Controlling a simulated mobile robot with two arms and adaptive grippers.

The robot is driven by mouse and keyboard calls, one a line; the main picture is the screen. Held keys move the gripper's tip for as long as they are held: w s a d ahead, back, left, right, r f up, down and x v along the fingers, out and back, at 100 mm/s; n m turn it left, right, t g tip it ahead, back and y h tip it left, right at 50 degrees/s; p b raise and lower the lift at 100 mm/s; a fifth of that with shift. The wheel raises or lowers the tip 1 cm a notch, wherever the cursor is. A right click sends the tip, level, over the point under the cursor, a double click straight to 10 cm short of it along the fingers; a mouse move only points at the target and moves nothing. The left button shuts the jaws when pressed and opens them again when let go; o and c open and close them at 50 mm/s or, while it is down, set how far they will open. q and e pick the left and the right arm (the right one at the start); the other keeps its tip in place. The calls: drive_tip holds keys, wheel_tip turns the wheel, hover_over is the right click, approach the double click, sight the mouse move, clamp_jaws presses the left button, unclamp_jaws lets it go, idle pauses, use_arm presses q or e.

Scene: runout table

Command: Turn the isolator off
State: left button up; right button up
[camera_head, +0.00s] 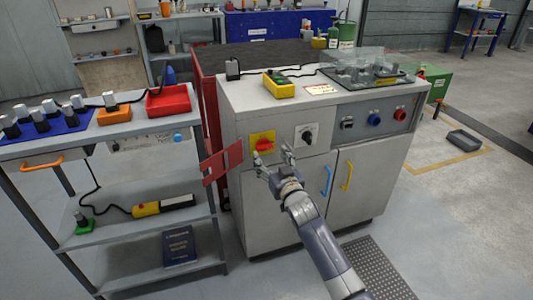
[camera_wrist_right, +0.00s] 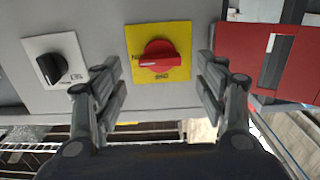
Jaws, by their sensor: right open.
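The isolator is a red rotary knob (camera_head: 264,145) on a yellow plate (camera_head: 262,136), on the front of the grey cabinet. In the right wrist view the red knob (camera_wrist_right: 160,57) sits on its yellow plate (camera_wrist_right: 136,34), its handle lying about level. My right gripper (camera_head: 273,160) is open and empty in front of the cabinet, just below the knob. In the wrist view its fingers (camera_wrist_right: 160,88) stand apart on either side below the knob, with no contact visible. My left gripper is not in view.
A black selector switch on a white plate (camera_head: 306,137) is right of the isolator; it also shows in the wrist view (camera_wrist_right: 54,68). A red hinged panel (camera_head: 222,162) juts out at the left. A shelf trolley (camera_head: 130,232) stands left. Blue (camera_head: 327,180) and yellow (camera_head: 348,175) door handles are below right.

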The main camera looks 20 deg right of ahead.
sight(266, 149)
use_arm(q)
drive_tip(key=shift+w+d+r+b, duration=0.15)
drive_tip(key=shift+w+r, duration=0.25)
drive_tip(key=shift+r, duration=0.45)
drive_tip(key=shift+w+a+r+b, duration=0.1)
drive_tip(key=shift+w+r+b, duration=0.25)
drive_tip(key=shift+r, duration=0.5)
use_arm(e)
drive_tip(key=shift+w, duration=2.35)
drive_tip(key=c, duration=1.1)
